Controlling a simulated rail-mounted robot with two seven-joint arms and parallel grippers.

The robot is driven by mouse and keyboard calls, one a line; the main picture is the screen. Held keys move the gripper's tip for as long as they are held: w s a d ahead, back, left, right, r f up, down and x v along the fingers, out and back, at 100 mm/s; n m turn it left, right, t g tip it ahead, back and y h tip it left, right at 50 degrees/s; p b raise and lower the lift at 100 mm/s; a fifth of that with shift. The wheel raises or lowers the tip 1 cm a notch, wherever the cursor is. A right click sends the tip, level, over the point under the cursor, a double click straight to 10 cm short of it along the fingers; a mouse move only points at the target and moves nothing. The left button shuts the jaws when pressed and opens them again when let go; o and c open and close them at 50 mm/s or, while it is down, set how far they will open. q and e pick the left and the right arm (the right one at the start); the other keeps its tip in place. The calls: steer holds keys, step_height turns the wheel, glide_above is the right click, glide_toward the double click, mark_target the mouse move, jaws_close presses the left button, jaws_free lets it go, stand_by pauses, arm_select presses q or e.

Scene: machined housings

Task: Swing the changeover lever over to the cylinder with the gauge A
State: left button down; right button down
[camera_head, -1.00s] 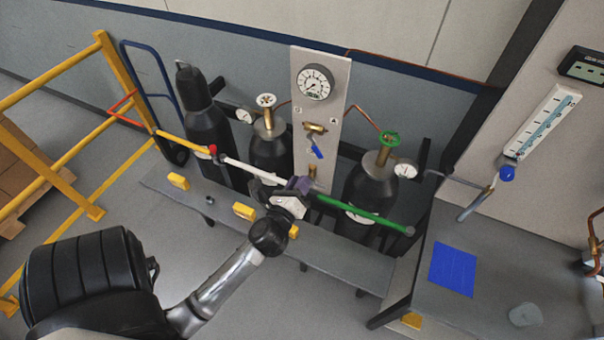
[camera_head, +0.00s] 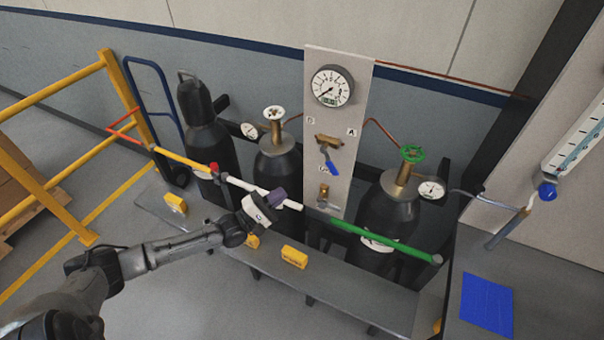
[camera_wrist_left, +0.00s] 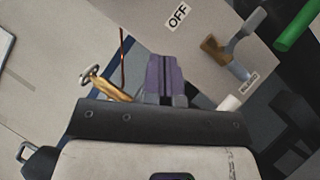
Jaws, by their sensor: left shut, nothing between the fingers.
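The changeover lever (camera_head: 331,167) is a blue handle on a brass valve body (camera_head: 327,142) on the pale panel. It hangs down and slightly right. The panel letter A (camera_head: 351,132) is right of it; another letter is upper left. The right cylinder (camera_head: 389,210) has a green handwheel and a gauge (camera_head: 431,188); the left one (camera_head: 277,163) has a white handwheel and a gauge (camera_head: 249,130). My left gripper (camera_head: 277,197), purple-tipped, is shut and empty, lower left of the lever, apart from it.
A yellow, white and green bar (camera_head: 342,223) crosses before the cylinders, close to my left gripper. A grey bench (camera_head: 330,285) with yellow blocks (camera_head: 294,256) runs below. A large gauge (camera_head: 332,86) tops the panel. A yellow railing (camera_head: 127,100) stands left.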

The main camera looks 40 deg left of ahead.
mark_target(329, 161)
arm_select(q)
steer(key=w+d+r+h+p, duration=0.2)
steer(key=w+d+r, duration=0.5)
steer(key=w, duration=0.2)
steer(key=shift+d, duration=0.2)
stand_by(0.4)
steer(key=shift+r, duration=0.1)
